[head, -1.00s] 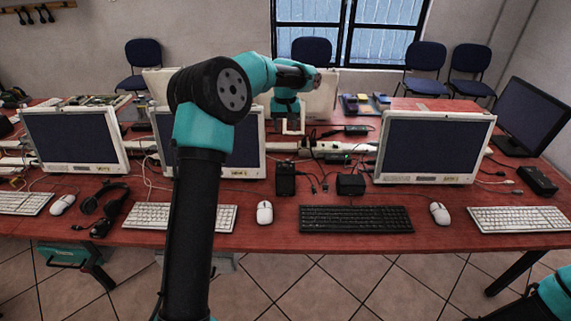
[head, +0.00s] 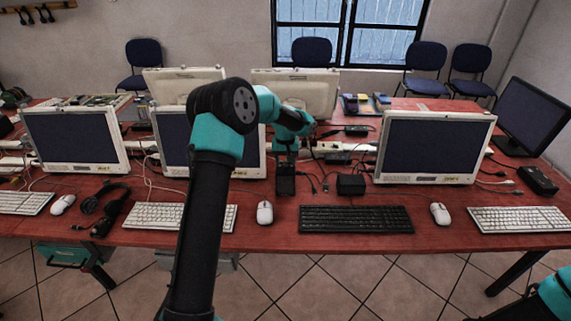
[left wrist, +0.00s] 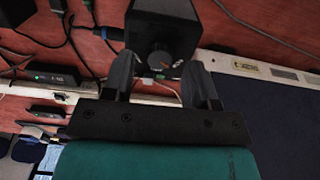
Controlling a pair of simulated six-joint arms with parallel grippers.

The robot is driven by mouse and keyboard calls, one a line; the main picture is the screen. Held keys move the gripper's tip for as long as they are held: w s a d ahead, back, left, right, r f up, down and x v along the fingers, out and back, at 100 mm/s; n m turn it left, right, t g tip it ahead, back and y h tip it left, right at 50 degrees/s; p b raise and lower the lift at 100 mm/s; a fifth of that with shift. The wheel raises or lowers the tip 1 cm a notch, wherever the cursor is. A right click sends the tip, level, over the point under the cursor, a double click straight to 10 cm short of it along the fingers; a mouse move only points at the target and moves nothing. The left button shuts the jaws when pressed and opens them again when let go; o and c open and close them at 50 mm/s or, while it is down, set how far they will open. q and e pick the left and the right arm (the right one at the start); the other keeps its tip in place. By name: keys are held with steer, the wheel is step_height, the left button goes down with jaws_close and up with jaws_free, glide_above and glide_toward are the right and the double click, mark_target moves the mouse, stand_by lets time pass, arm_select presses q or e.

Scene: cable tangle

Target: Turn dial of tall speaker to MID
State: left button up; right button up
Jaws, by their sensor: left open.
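The tall speaker (head: 285,185) is a small upright black box on the red table, between the second monitor and the black keyboard. In the left wrist view the speaker (left wrist: 165,14) shows from above, with a round grey dial (left wrist: 160,60) on it. Small marks by the dial are too small to read. My left gripper (head: 285,155) points down at the speaker; its jaws (left wrist: 159,64) are open, one finger on each side of the dial. I cannot tell whether they touch it. My right gripper is out of view.
A squat black box (head: 350,184) stands just right of the speaker. Loose cables (head: 318,178) lie around both. The second monitor (head: 250,158) is close on the left, another monitor (head: 432,147) on the right. A white mouse (head: 264,212) and black keyboard (head: 355,219) lie in front.

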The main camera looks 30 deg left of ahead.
arm_select(q)
steer(key=shift+f, duration=0.8)
steer(key=shift+c, duration=0.4)
steer(key=c, duration=0.9)
steer(key=shift+o, duration=0.2)
